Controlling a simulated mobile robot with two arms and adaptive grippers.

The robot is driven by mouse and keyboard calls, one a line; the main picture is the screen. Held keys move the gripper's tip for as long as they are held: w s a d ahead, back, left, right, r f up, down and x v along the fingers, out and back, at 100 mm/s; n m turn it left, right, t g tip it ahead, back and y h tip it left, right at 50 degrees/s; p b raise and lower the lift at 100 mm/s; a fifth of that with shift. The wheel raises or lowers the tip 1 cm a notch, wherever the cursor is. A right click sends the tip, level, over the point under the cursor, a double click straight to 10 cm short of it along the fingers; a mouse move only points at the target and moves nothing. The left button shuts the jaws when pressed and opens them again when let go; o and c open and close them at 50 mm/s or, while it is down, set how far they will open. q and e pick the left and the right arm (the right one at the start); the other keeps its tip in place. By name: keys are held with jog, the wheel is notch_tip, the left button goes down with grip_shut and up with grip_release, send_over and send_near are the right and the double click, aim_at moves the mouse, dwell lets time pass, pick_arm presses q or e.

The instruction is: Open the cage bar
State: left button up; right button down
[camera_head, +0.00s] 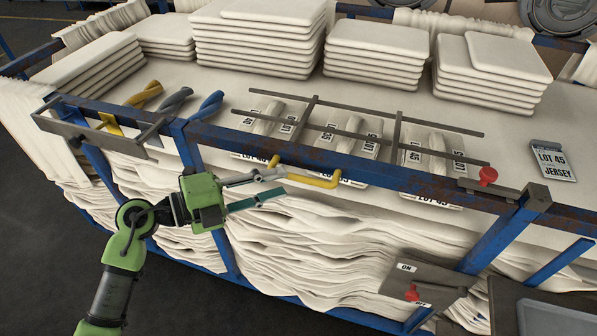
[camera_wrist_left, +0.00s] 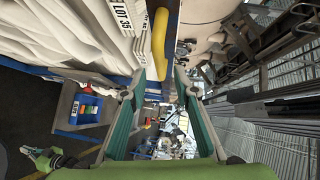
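A grey cage bar frame (camera_head: 352,133) lies over several white rolls tagged with lot labels on the blue cart. A bent yellow handle (camera_head: 318,181) sits at the cart's rusty front rail, below the frame. My left gripper (camera_head: 284,182) is open at the handle's left end. In the left wrist view, the yellow handle (camera_wrist_left: 160,35) shows ahead, between the lines of the spread fingers (camera_wrist_left: 160,82). I cannot tell whether a finger touches it.
A red knob (camera_head: 488,176) stands at the rail's right. A labelled panel (camera_head: 430,282) with another red knob hangs below. Folded white cloth stacks (camera_head: 375,55) fill the back. A lot card (camera_head: 553,160) lies right. Twisted coloured pieces (camera_head: 175,100) lie left. Dark floor (camera_head: 200,300) is clear in front.

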aim_at(293, 179)
pick_arm(q)
jog(key=p+x, duration=0.1)
jog(key=x, duration=0.5)
jog(key=shift+w, duration=0.1)
grip_shut()
